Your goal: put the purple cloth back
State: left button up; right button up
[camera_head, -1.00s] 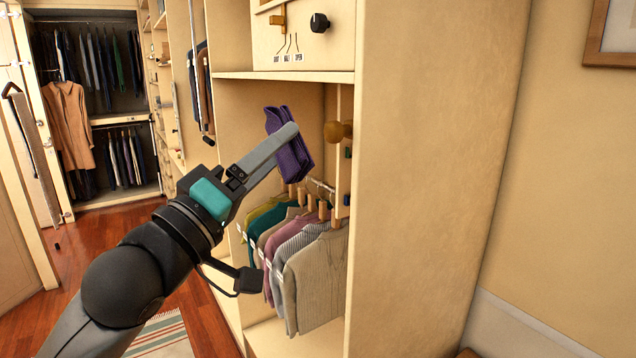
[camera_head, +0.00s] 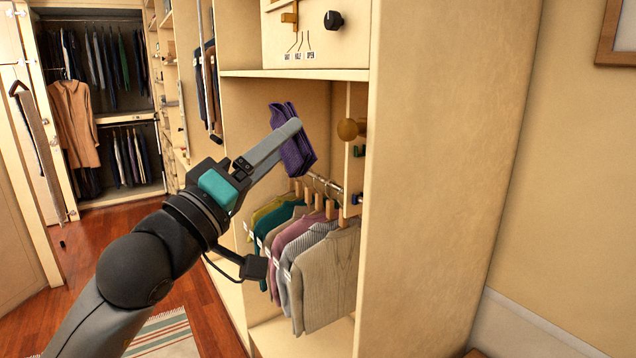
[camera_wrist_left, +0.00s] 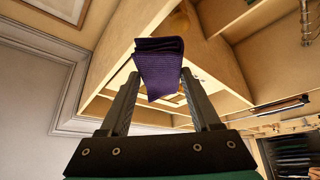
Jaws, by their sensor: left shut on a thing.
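The purple cloth (camera_head: 298,152) is a folded, ribbed piece held at the tips of my left gripper (camera_head: 290,134) in the head view. It hangs in front of the open wardrobe bay, below a shelf and above a row of hung sweaters. In the left wrist view the cloth (camera_wrist_left: 160,70) sits between the two fingertips (camera_wrist_left: 158,82), apart from any surface there. Part of it is hidden behind the finger in the head view. My right gripper is not in view.
Sweaters (camera_head: 325,275) hang on a rail (camera_head: 325,186) under the cloth. A round wooden knob (camera_head: 348,129) sticks out beside the bay. A shelf edge (camera_head: 295,74) runs above. A tall side panel (camera_head: 450,170) stands at the right. Wooden floor (camera_head: 205,315) is at the left.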

pick_arm(q)
jog(key=s+a+f+n+t+y+b, duration=0.1)
jog(key=f+b, duration=0.6)
jog(key=f, duration=0.9)
jog(key=s+a+f+n+t+y+b, duration=0.1)
jog(key=s+a+f+n+y+b, duration=0.2)
jog(key=f, duration=1.4)
jog(key=s+a+f+n+t+y+b, duration=0.2)
jog(key=s+a+f+y+b, duration=0.4)
jog(key=s+f+b, duration=0.5)
notch_tip(320, 180, down, 6)
jog(key=n+y+b, duration=0.1)
jog(key=y, duration=0.1)
jog(key=shift+f+y+b, duration=0.2)
jog(key=shift+y+b, duration=0.15)
jog(key=shift+y, duration=0.05)
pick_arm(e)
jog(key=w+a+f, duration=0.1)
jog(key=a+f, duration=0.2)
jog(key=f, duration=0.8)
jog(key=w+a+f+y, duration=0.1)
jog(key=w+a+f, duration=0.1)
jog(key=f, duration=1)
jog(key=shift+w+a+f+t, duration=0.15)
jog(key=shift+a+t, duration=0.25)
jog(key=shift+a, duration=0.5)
